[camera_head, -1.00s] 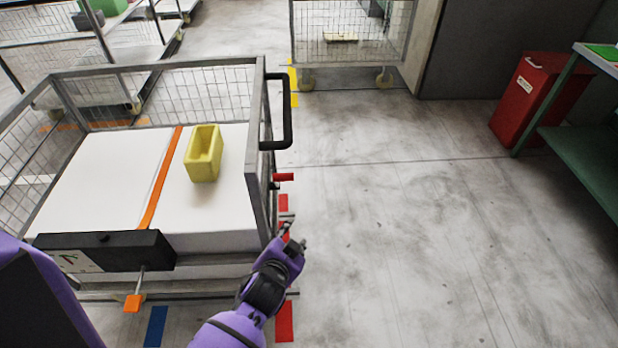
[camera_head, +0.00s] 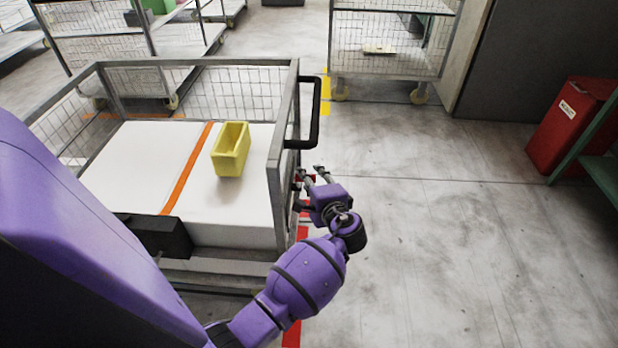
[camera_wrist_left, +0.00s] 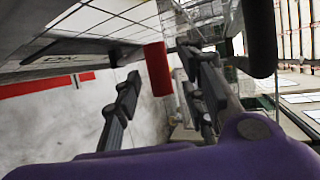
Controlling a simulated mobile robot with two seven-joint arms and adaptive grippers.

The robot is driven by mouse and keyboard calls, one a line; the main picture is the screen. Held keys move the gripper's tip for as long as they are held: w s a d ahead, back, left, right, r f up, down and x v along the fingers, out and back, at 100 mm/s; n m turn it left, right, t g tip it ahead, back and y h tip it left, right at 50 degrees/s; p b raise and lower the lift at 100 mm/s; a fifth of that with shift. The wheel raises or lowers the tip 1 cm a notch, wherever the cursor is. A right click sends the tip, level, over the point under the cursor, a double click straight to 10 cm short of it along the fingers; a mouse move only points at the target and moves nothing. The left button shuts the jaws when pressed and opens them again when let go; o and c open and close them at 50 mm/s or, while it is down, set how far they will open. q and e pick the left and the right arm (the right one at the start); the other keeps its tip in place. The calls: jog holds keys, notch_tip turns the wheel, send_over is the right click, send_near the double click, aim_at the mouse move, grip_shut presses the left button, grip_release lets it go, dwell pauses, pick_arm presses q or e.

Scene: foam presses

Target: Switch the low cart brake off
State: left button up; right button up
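The low mesh cart (camera_head: 275,215) stands at the left in the head view. A red brake lever (camera_wrist_left: 158,68) sticks out from its side and shows in the left wrist view ahead of my left gripper (camera_wrist_left: 160,98), in the gap between its fingers. I cannot tell whether they touch it. The gripper is open, with its two dark fingers well apart. In the head view my left gripper (camera_head: 311,174) is at the cart's right side, below the black handle, and mostly hides the lever. A sign with "ON" lettering (camera_wrist_left: 62,58) is on the cart. My right gripper is not in view.
A white foam block (camera_head: 120,165) with an orange strap and a yellow bin (camera_head: 231,155) lies in the cart. The black push handle (camera_head: 314,110) juts out just above my gripper. A red box (camera_head: 565,128) stands at far right. Floor right of the cart is clear.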

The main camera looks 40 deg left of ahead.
pick_arm(q)
jog(key=shift+x, duration=1.2)
grip_shut()
